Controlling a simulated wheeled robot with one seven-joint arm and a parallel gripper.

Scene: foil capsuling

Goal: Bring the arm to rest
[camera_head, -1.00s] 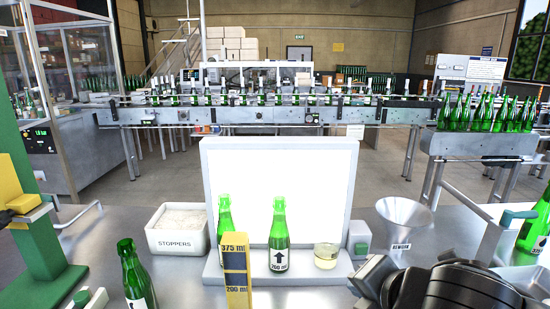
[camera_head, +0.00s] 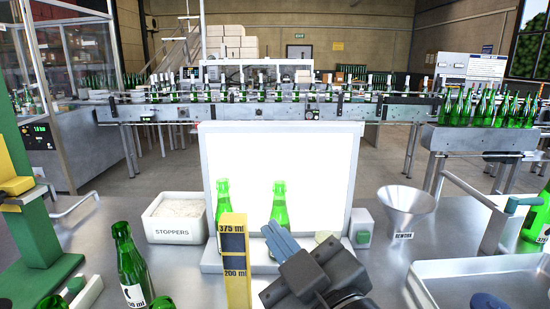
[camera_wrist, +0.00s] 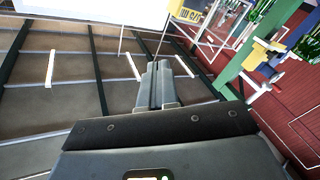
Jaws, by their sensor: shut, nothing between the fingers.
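My gripper (camera_head: 273,230) is in the lower middle of the head view, in front of the lit white panel, its blue-grey fingers together and pointing up and left. Nothing shows between them. In the wrist view the closed fingers (camera_wrist: 158,68) stand in the middle, apart from any object. The fingers and wrist cover the lower part of a green bottle (camera_head: 279,195) on the panel's ledge.
A white STOPPERS bin (camera_head: 176,232) stands left of the panel (camera_head: 330,160). A REWORK funnel (camera_head: 405,206) and grey tray (camera_head: 450,270) are on the right. Green bottles (camera_head: 131,270) stand at front left, near a green and yellow stand (camera_head: 40,232).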

